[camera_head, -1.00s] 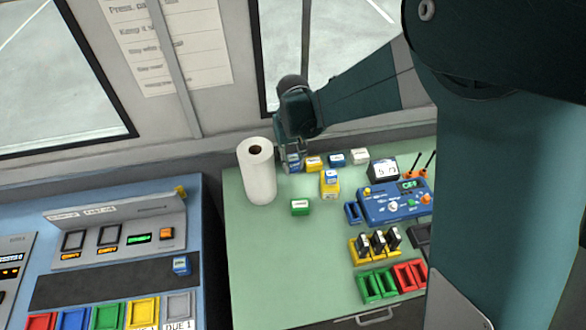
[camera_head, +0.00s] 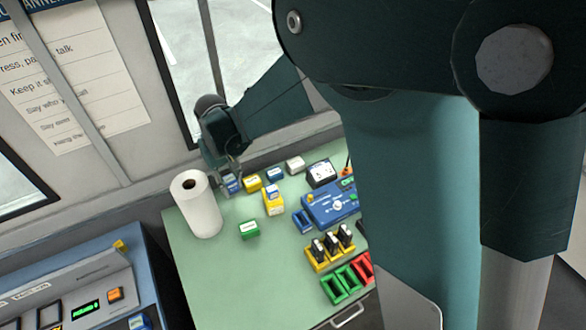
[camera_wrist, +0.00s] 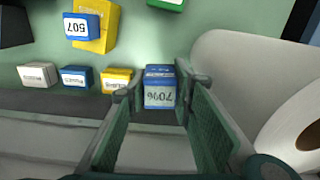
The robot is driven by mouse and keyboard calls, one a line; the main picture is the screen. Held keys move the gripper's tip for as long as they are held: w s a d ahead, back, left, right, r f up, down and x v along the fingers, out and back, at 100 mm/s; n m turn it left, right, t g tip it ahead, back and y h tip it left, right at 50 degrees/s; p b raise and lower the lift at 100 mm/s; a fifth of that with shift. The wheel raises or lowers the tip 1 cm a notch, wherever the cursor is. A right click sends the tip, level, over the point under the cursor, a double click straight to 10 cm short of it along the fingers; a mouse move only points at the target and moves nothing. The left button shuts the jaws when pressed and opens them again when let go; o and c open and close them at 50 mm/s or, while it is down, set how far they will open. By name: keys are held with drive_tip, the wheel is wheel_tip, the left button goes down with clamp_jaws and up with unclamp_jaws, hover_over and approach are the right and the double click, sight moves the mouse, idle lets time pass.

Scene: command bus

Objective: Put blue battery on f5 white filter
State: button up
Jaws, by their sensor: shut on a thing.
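My gripper (camera_head: 230,178) is shut on a blue block with a white label, likely the blue battery (camera_wrist: 160,92); the label reads 70% upside down in the wrist view. In the head view, the held blue battery (camera_head: 231,184) is at the far edge of the green worktop, left of the row of small blocks. I cannot tell whether it touches the worktop. A white block (camera_head: 295,164), likely the white filter, stands at the right end of that row. It also shows at the left in the wrist view (camera_wrist: 38,75); its label is too small to read.
A yellow block (camera_head: 252,183) and another blue block (camera_head: 273,174) stand between. A paper roll (camera_head: 197,204) is close beside my gripper. A small blue block (camera_head: 271,191) sits on a yellow one (camera_head: 273,205). A green block (camera_head: 249,229) and blue device (camera_head: 328,205) stand nearer.

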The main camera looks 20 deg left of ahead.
drive_tip(key=shift+w+d, duration=0.1)
drive_tip(key=w+d+r+m+p, duration=0.1)
drive_tip(key=w+d+m, duration=0.2)
drive_tip(key=w+d, duration=0.6)
drive_tip(key=w+d+r+m+p, duration=0.1)
drive_tip(key=w+d+r+m, duration=0.2)
drive_tip(key=d, duration=1)
drive_tip(key=w+d+m+p, duration=0.1)
drive_tip(key=w+d+m, duration=0.2)
drive_tip(key=w+d, duration=0.65)
drive_tip(key=s+d+r+m+p, duration=0.1)
drive_tip(key=d+m, duration=0.4)
drive_tip(key=d, duration=1.6)
drive_tip(key=s+d+r+m+p, duration=0.1)
drive_tip(key=d+m, duration=0.4)
drive_tip(key=d, duration=1.6)
wheel_tip(320, 180, up, 2)
drive_tip(key=shift+r+p, duration=0.1)
drive_tip(key=shift+p, duration=0.45)
drive_tip(key=shift+f, duration=3.2)
